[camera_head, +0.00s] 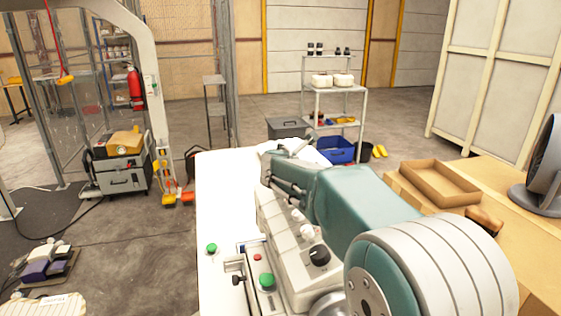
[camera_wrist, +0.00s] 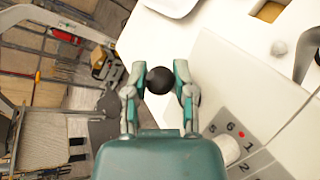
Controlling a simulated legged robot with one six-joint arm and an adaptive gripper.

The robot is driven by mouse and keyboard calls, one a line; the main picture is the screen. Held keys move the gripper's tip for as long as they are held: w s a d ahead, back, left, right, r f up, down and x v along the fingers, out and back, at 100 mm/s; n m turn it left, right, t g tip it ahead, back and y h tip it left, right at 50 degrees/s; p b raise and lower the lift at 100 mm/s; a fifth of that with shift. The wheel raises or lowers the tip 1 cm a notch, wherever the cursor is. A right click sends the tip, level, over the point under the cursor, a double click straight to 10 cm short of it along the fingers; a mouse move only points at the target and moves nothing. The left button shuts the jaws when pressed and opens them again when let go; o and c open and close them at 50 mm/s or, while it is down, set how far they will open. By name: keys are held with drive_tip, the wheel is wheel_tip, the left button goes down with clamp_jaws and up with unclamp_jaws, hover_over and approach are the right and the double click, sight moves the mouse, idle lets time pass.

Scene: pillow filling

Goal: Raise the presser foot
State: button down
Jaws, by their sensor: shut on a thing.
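A round black knob (camera_wrist: 159,80) sits between the two fingers of my gripper (camera_wrist: 160,78) in the wrist view. The fingers are shut on it from both sides. The knob's stem is not visible. In the head view my teal arm reaches over the white sewing machine (camera_head: 277,225), and my gripper (camera_head: 283,150) is near its far end, too small there to see its hold. The machine's pale body and numbered panel (camera_wrist: 243,143) also show in the wrist view. I cannot make out the presser foot itself.
The machine stands on a white table (camera_head: 222,190). A black dial (camera_head: 319,254) and a green button (camera_head: 267,281) are on its near side. An open cardboard box (camera_head: 440,184) and a grey fan (camera_head: 543,170) are at right. The floor at left is partly clear.

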drive_tip(key=shift+f, duration=0.15)
drive_tip(key=shift+c, duration=2.2)
unclamp_jaws()
drive_tip(key=shift+w, duration=0.1)
drive_tip(key=shift+s+r, duration=0.2)
drive_tip(key=shift+s, duration=0.1)
drive_tip(key=v, duration=1.1)
drive_tip(key=shift+a, duration=0.15)
drive_tip(key=shift+s+f, duration=0.1)
drive_tip(key=shift+s, duration=0.05)
